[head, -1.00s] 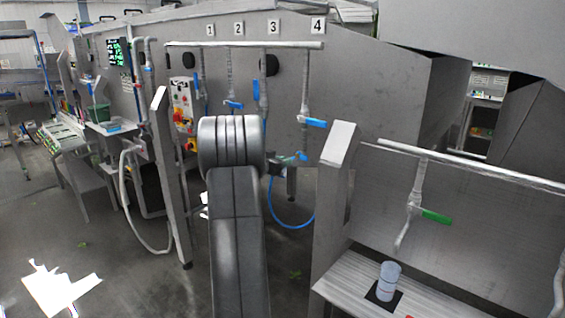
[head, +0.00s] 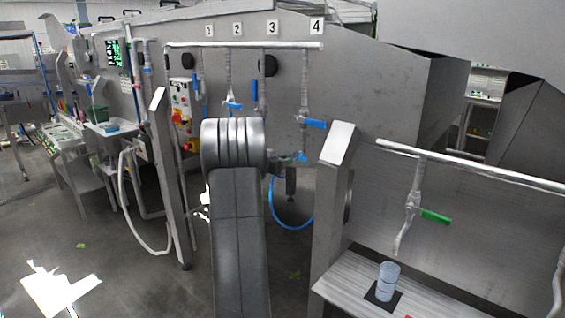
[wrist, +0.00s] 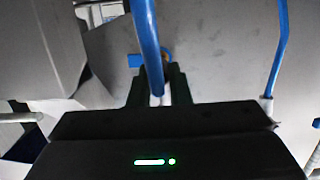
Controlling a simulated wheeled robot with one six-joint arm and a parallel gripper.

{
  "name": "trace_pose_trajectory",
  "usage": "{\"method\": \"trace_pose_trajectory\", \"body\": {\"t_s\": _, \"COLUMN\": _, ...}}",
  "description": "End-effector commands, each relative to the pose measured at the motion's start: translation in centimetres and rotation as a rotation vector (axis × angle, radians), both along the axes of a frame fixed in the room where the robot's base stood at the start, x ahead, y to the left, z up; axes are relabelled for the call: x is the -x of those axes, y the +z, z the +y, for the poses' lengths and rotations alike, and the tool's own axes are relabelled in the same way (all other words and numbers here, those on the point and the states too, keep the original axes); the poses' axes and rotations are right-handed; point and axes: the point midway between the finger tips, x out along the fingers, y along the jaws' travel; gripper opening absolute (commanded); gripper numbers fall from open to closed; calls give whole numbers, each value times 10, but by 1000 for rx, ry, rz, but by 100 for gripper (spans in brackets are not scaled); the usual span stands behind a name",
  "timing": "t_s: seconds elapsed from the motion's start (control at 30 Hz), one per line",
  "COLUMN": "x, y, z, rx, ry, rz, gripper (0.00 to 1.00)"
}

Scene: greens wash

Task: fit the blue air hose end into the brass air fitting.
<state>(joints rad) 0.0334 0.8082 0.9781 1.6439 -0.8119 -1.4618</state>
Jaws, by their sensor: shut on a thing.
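The blue air hose (wrist: 147,35) runs down the middle of the wrist view to my gripper (wrist: 162,72), which is shut on it. A small brass-coloured piece, apparently the brass air fitting (wrist: 167,56), shows just behind the hose, partly hidden by it and a finger. I cannot tell whether the hose end touches the fitting. In the head view my gripper (head: 285,162) is small and partly hidden behind my arm, near the wall pipes. The hose (head: 291,229) hangs below it in a loop. The fitting cannot be made out there.
Drop pipes with blue valve handles (head: 313,124) hang from a rail (head: 245,45) under numbers 1 to 4. A grey post (head: 331,220) stands right of my gripper. A bench with a cup (head: 388,280) is at lower right. Open floor lies left.

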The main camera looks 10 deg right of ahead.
Motion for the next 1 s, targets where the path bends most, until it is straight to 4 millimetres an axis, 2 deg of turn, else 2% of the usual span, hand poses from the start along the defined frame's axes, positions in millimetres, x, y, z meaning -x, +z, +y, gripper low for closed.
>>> {"method": "trace_pose_trajectory", "body": {"t_s": 0.67, "x": -11, "y": 0, "z": -13, "rx": 1, "ry": -1, "rz": 0, "gripper": 0}}
{"method": "trace_pose_trajectory", "body": {"t_s": 0.7, "x": -11, "y": 0, "z": -13, "rx": 1, "ry": 0, "rz": 0, "gripper": 23}}
{"method": "trace_pose_trajectory", "body": {"t_s": 0.8, "x": -11, "y": 0, "z": -13, "rx": 1, "ry": 0, "rz": 0, "gripper": 42}}
{"method": "trace_pose_trajectory", "body": {"t_s": 1.0, "x": -11, "y": 0, "z": -13, "rx": 1, "ry": 0, "rz": -1, "gripper": 42}}
